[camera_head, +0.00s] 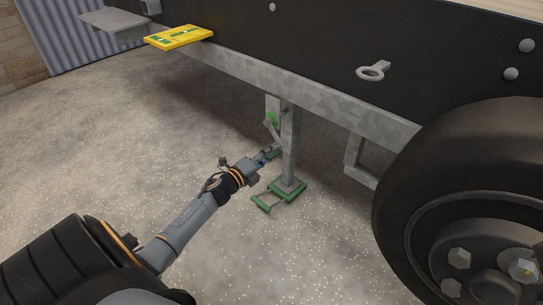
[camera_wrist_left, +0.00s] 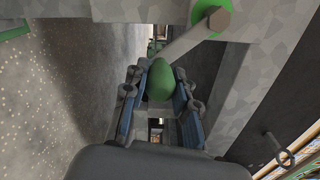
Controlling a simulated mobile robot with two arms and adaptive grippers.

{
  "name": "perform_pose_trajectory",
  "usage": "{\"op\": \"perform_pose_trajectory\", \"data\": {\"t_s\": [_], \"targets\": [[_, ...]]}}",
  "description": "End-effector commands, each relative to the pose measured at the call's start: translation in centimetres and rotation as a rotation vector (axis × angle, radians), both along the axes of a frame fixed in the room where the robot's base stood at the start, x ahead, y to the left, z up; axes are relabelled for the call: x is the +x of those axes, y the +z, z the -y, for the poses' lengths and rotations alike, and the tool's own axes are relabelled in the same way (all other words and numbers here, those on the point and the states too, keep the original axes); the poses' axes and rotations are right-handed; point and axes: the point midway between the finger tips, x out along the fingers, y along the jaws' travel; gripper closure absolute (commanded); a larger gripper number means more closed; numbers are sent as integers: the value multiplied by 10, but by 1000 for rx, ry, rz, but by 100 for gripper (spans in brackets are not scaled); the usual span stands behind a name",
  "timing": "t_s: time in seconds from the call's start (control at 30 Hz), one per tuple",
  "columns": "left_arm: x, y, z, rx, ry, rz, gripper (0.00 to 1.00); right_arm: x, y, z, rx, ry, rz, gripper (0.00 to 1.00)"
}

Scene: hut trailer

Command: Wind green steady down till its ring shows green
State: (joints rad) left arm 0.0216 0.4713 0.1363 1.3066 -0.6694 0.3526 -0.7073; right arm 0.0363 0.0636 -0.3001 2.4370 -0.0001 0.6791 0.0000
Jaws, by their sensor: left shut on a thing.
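The green steady is a grey metal leg (camera_head: 289,145) under the trailer's frame, with a green foot (camera_head: 288,188) at its bottom on the ground. A green ring (camera_head: 271,119) shows near its top; it also shows in the left wrist view (camera_wrist_left: 212,20) around a bolt. A grey crank arm (camera_wrist_left: 188,45) runs from the bolt to a green knob (camera_wrist_left: 160,80). My left gripper (camera_head: 268,158) is shut on the knob, one blue-padded finger on each side, as the left wrist view (camera_wrist_left: 160,98) shows. My right gripper is not in view.
The trailer's frame rail (camera_head: 250,78) runs above my left arm. A yellow level (camera_head: 179,37) sits at the upper left. A black wheel (camera_head: 470,200) stands at the right. A green handle-like frame (camera_head: 266,201) lies beside the foot. Open gravelly ground (camera_head: 110,150) lies left.

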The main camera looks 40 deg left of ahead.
Motion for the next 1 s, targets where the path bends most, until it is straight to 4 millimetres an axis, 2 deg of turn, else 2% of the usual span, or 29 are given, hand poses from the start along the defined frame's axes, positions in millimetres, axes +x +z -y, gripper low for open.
{"op": "perform_pose_trajectory", "data": {"t_s": [0.57,0.6,0.7,1.0], "targets": [[0,-2,-2,34,-1,2,100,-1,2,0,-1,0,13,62],[1,-2,-2,34,0,3,68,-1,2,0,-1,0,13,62],[0,-2,-2,34,0,3,49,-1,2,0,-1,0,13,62],[0,-2,-2,33,0,3,49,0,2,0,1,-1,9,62]]}}
